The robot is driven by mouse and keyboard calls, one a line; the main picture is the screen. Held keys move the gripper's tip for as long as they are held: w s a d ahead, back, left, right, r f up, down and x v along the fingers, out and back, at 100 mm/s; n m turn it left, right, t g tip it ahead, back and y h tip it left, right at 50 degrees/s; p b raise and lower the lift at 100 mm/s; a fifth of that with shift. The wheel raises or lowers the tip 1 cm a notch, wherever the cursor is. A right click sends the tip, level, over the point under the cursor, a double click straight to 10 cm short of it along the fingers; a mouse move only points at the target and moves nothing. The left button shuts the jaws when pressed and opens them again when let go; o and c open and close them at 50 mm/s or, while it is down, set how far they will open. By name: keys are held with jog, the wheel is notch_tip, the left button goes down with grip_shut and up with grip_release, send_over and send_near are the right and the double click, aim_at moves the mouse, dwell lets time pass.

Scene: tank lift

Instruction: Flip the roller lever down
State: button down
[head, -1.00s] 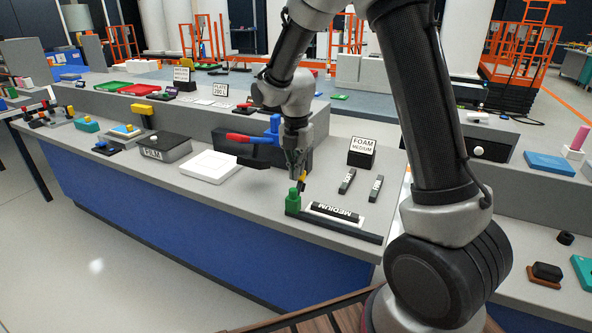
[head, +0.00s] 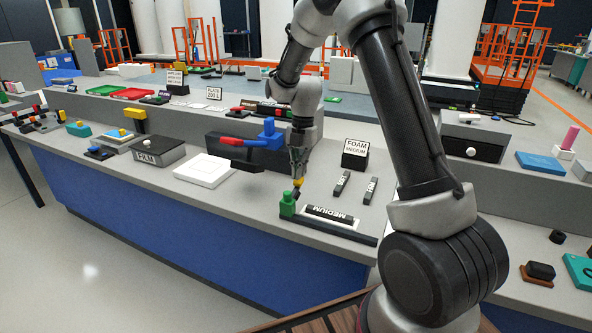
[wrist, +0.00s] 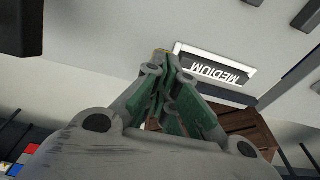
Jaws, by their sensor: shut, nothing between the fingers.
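A lever-like part with a red bar (head: 234,142) and a blue body (head: 268,134) sits at a dark box on the counter. It looks roughly level; I cannot tell if it is the roller lever. My gripper (head: 298,184) points down to the right of and in front of it, just above a green block (head: 287,205). I cannot tell whether the tip touches the block. In the wrist view my gripper's green fingers (wrist: 163,58) are together and empty. The MEDIUM plate (head: 330,213) lies on the counter to the right of the tip.
A FOAM MEDIUM sign block (head: 355,154) and two dark labelled bars (head: 341,184) are to the right. A white square tray (head: 204,169) and a FILM box (head: 157,153) are to the left. Bare counter lies in front of the white tray.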

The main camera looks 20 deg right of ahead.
jog(key=shift+w+d+f, duration=0.5)
jog(key=shift+d+f, duration=0.05)
jog(key=shift+f, duration=0.2)
dwell(0.3)
